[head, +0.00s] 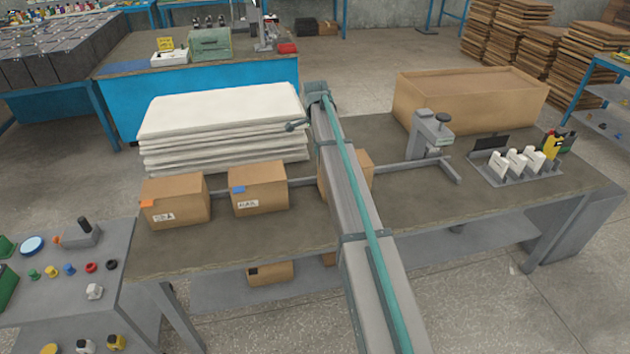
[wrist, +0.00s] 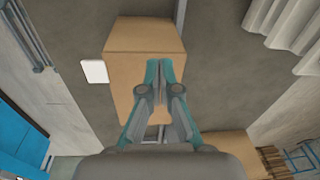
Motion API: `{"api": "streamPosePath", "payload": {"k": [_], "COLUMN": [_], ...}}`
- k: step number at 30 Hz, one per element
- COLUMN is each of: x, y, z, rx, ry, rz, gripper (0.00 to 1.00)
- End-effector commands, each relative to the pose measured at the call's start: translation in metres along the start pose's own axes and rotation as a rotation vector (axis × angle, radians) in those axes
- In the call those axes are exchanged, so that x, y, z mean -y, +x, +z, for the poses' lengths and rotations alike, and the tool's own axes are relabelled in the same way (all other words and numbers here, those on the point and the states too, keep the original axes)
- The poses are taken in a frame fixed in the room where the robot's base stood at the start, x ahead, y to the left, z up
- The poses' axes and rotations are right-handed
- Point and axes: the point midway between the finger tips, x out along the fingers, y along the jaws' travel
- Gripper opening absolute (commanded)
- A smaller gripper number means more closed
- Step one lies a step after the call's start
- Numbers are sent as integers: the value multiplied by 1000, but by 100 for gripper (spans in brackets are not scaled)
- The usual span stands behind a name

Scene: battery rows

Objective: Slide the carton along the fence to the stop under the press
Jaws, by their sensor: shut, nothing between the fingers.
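Three brown cartons stand along a grey fence (head: 395,166) on the bench: one with an orange tab (head: 176,202), one with a blue tab (head: 258,189), and one partly hidden behind my arm (head: 365,168). In the wrist view a carton with a white tab (wrist: 147,42) lies at my gripper (wrist: 159,66), whose fingers are together and empty. The fingertips overlap the carton's face; I cannot tell if they touch. My gripper is hidden in the head view. The grey press (head: 432,132) stands over the fence's right part, with a stop bar (head: 452,172) at its end.
A stack of white sheets (head: 222,115) stands behind the left cartons. A large open box (head: 470,100) stands behind the press. A rack of white parts (head: 518,163) is at the right. The bench front (head: 440,205) is clear right of my arm.

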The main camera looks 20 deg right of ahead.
Motion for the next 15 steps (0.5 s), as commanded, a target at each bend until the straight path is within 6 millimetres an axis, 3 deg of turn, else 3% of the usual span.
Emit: {"api": "streamPosePath", "payload": {"k": [1,4,11,15], "x": [1,0,-4,-6], "y": [9,14,27,47], "z": [27,53,64,66], "rx": [27,55,66,66], "ry": [25,72,95,94], "rz": [31,69,88,88], "gripper": [0,0,0,0]}}
